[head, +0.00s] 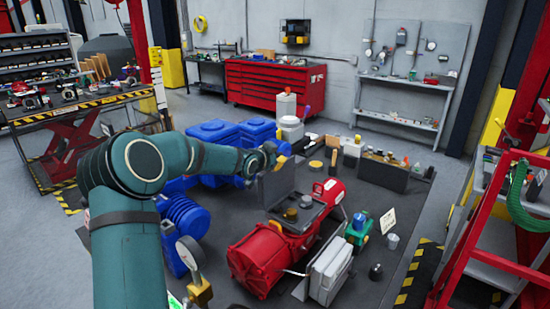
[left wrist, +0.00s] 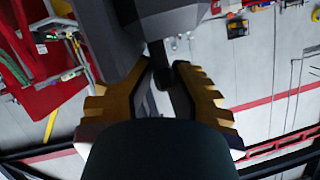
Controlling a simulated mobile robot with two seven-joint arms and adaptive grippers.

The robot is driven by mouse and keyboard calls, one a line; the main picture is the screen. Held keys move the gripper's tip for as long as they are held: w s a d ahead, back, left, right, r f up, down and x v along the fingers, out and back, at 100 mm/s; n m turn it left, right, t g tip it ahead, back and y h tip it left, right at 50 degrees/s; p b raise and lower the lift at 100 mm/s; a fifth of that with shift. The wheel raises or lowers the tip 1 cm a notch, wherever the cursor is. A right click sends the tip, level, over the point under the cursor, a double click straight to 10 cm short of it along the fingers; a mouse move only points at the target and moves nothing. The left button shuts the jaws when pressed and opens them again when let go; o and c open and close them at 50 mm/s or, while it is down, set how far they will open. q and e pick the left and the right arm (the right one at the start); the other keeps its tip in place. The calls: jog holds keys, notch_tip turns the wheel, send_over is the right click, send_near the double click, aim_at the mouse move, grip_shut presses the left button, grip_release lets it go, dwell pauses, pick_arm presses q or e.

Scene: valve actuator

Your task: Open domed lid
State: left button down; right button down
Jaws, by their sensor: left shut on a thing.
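My left gripper (head: 272,157) has yellow fingers and is at the upper edge of a grey lid (head: 277,186) on the red valve actuator (head: 262,253). The lid stands raised, close to upright, behind the open grey housing (head: 308,211), where round brass-coloured parts (head: 291,214) show. Whether the lid's face is domed cannot be told from this side. In the left wrist view, the gripper (left wrist: 165,68) is closed around a narrow dark part (left wrist: 160,78) of the grey lid (left wrist: 175,18). The teal arm hides some of the scene at the left. My right gripper is not in view.
Blue actuators (head: 186,218) stand close to my left arm. A green device (head: 358,230) and a small grey bucket (head: 393,241) stand right of the red actuator. A red ladder-like frame (head: 480,232) is at the right.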

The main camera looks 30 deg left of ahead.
pick_arm(q)
jog(key=shift+f, duration=0.15)
jog(key=c, duration=0.9)
grip_release()
jog(key=shift+c, duration=0.2)
jog(key=shift+f, duration=0.1)
jog(key=shift+s, duration=0.1)
jog(key=shift+s+r, duration=0.2)
jog(key=shift+s, duration=0.3)
jog(key=v, duration=1.1)
jog(key=shift+w+r, duration=0.15)
jog(key=shift+r, duration=0.2)
jog(key=shift+d, duration=0.1)
